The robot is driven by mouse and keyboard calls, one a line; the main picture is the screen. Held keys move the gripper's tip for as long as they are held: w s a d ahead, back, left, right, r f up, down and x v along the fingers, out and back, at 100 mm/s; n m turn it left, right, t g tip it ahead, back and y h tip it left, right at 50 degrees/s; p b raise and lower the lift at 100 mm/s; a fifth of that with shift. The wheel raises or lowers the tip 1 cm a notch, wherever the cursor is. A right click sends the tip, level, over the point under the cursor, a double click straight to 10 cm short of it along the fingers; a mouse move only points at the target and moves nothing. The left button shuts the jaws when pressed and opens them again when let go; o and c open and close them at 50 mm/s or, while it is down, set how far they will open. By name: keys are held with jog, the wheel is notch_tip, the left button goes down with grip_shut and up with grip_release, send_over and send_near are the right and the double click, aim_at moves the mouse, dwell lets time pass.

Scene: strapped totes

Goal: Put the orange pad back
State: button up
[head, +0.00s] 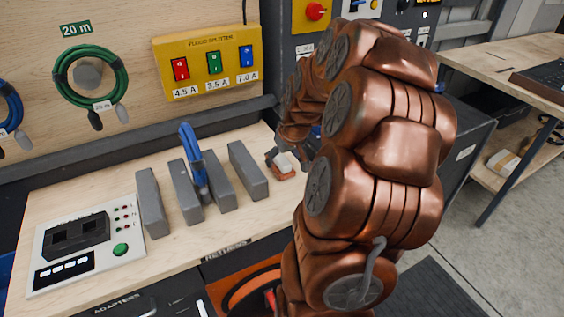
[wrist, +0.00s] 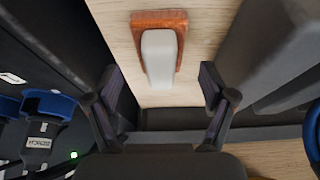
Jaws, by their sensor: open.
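An orange-brown pad with a pale grey-white grip on top (wrist: 183,20) lies on the wooden bench top in the wrist view. In the head view the pad (head: 284,175) lies right of the grey upright blocks, partly hidden by my gripper. My gripper (wrist: 162,97) is open, with one finger on each side of the pale grip's near end. In the head view my gripper (head: 288,154) is just above and behind the pad, largely covered by my copper arm.
A switch panel (head: 85,240) is at left. A yellow switch box (head: 207,62) hangs behind. An orange-and-black item (head: 245,290) lies below the front label.

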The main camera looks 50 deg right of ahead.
jog(key=b+v, duration=0.2)
jog(key=v, duration=0.7)
jog(key=s+a+f+n+g+y, duration=0.1)
jog(key=s+a, duration=0.1)
jog(key=a, duration=0.8)
jog(key=s+a+f+n+g+y, duration=0.1)
jog(key=s+a, duration=0.1)
jog(key=a, duration=0.7)
jog(key=s+a+f+n+g, duration=0.1)
jog(key=s+a+f+g, duration=0.2)
jog(key=s+a, duration=0.9)
jog(key=s+g, duration=0.1)
jog(key=s, duration=0.2)
jog(key=shift+s+f+n+h, duration=0.15)
jog(key=shift+s+n+h, duration=0.15)
jog(key=shift+n, duration=0.1)
jog(key=shift+r+p, duration=1.1)
jog(key=shift+p, duration=0.15)
